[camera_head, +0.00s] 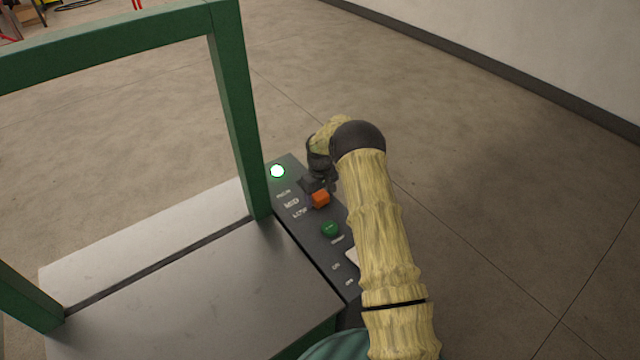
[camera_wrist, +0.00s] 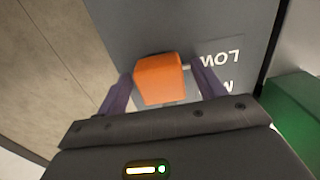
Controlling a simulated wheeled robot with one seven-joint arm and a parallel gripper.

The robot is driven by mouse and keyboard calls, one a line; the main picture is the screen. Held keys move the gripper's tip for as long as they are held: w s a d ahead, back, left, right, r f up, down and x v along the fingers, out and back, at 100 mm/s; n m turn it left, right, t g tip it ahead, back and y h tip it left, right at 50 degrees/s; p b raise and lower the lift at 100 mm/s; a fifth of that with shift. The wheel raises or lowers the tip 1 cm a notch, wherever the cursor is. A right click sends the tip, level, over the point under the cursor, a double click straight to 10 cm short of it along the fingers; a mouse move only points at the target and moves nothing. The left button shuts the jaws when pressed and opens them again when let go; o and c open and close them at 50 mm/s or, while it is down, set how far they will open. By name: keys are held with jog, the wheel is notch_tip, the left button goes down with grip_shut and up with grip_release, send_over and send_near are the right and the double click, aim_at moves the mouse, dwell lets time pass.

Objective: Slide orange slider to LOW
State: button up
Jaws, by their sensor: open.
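The orange slider (camera_head: 320,199) is a blocky knob on the dark control panel (camera_head: 312,240). In the wrist view the orange slider (camera_wrist: 158,76) lies between the two fingers of my gripper (camera_wrist: 163,72). The fingers are apart, one on each side of it; I cannot tell whether either touches it. The LOW label (camera_wrist: 220,58) reads upside down there, and the slider sits about level with it. In the head view my gripper (camera_head: 318,186) is at the slider, partly hidden by my arm. The MID label (camera_head: 291,203) and LOW label (camera_head: 300,213) lie left of the knob.
A lit lamp (camera_head: 277,171) is at the panel's far end, and a green button (camera_head: 330,229) is nearer than the slider. A green frame post (camera_head: 240,120) rises close left of the panel. Open floor (camera_head: 480,150) lies to the right.

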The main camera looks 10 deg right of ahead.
aim_at(320, 195)
notch_tip(320, 195, up, 17)
jog(key=b, duration=0.3)
dwell(0.5)
jog(key=s+a+r+m+t, duration=0.1)
jog(key=s+m, duration=0.1)
jog(key=s, duration=1.4)
jog(key=s+a+r+m+t, duration=0.1)
jog(key=s+r+m, duration=0.1)
jog(key=s, duration=1.5)
jog(key=shift+s+a+m+t, duration=0.2)
jog(key=shift+a+m+t, duration=0.05)
jog(key=shift+m+t, duration=0.05)
dwell(0.7)
